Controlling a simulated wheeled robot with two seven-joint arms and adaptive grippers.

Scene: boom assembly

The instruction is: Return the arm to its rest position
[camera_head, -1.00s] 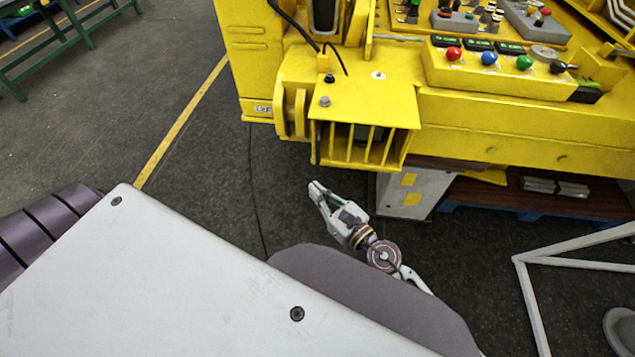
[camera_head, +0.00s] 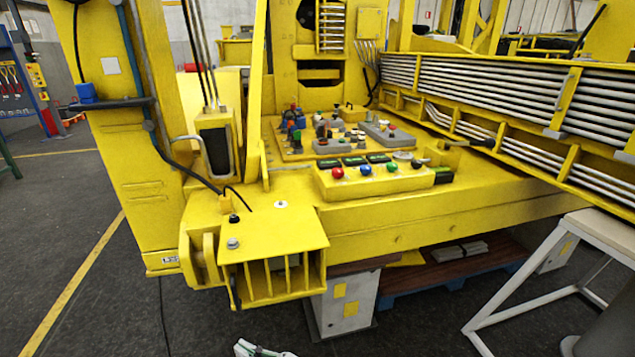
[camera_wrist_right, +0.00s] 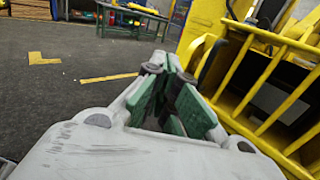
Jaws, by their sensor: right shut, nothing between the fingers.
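My right gripper (camera_wrist_right: 172,66) is seen from behind in the right wrist view. Its green-padded fingers are shut at the tips with nothing between them. In the head view only a small part of the right gripper (camera_head: 258,349) shows at the bottom edge, below the yellow barred bracket (camera_head: 275,275). The rest of the right arm is out of the picture. My left gripper is not in view.
The yellow machine with its button panel (camera_head: 384,180) fills the middle of the head view. In the wrist view, the yellow bars (camera_wrist_right: 265,95) stand close right of the gripper. A white frame stand (camera_head: 535,270) is at right. Open floor (camera_head: 115,310) lies at left.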

